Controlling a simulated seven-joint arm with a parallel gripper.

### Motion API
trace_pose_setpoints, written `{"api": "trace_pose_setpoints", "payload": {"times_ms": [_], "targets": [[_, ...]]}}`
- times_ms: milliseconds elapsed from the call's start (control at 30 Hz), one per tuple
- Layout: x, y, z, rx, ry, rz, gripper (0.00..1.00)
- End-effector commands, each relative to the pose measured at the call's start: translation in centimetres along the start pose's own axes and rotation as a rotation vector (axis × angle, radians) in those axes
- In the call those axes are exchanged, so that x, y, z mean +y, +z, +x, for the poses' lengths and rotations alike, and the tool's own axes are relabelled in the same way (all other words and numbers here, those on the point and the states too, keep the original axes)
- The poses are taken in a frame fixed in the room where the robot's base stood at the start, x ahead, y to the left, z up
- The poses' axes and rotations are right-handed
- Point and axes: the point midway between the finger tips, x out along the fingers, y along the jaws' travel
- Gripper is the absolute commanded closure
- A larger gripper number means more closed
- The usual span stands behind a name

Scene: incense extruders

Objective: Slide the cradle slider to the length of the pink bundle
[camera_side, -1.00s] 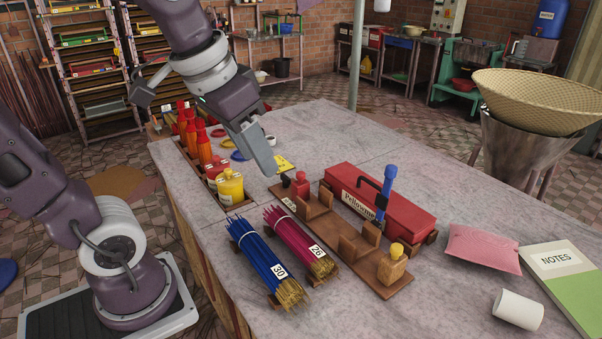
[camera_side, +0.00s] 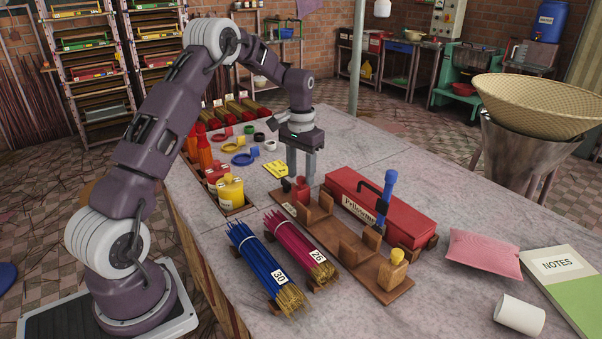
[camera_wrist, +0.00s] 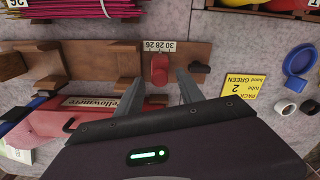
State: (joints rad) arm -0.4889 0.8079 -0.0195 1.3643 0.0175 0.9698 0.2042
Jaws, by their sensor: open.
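The wooden cradle (camera_side: 335,236) lies on the table with upright wooden supports. Its red slider (camera_side: 301,187) sits near the far end beside a white scale strip (camera_wrist: 158,46) marked 30, 28, 26; which mark it meets is unclear. The slider also shows in the wrist view (camera_wrist: 159,70). My gripper (camera_side: 300,178) is open and points down over the slider. In the wrist view my gripper's fingers (camera_wrist: 159,92) lie to either side of the slider, with gaps. The pink bundle (camera_side: 292,238), tagged 26, rests left of the cradle, beside the blue bundle (camera_side: 258,256), tagged 30.
A red box (camera_side: 385,208) with a black handle and a blue-handled tool (camera_side: 387,192) stand right of the cradle. A yellow card (camera_side: 275,169) and coloured rings lie behind. A pink pouch (camera_side: 484,251) lies right.

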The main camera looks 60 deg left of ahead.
Motion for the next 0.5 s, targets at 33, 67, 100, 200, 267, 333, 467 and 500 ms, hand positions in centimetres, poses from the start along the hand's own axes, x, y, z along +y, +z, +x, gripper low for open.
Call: {"api": "trace_pose_setpoints", "payload": {"times_ms": [33,67,100,200,267,333,467,500], "targets": [[0.01,0.04,0.32,-0.001,0.001,0.000,0.55],[0.02,0.04,0.42,-0.001,0.001,0.000,0.55],[0.02,0.04,0.48,-0.001,0.001,0.000,0.55],[0.03,0.03,0.46,0.000,0.000,0.000,0.55],[0.03,0.03,0.44,0.000,0.000,0.000,0.55],[0.03,0.02,0.43,0.000,0.000,0.000,0.67],[0.03,0.02,0.41,0.000,0.000,0.000,0.93],[0.03,0.02,0.41,0.000,0.000,0.000,1.00]]}}
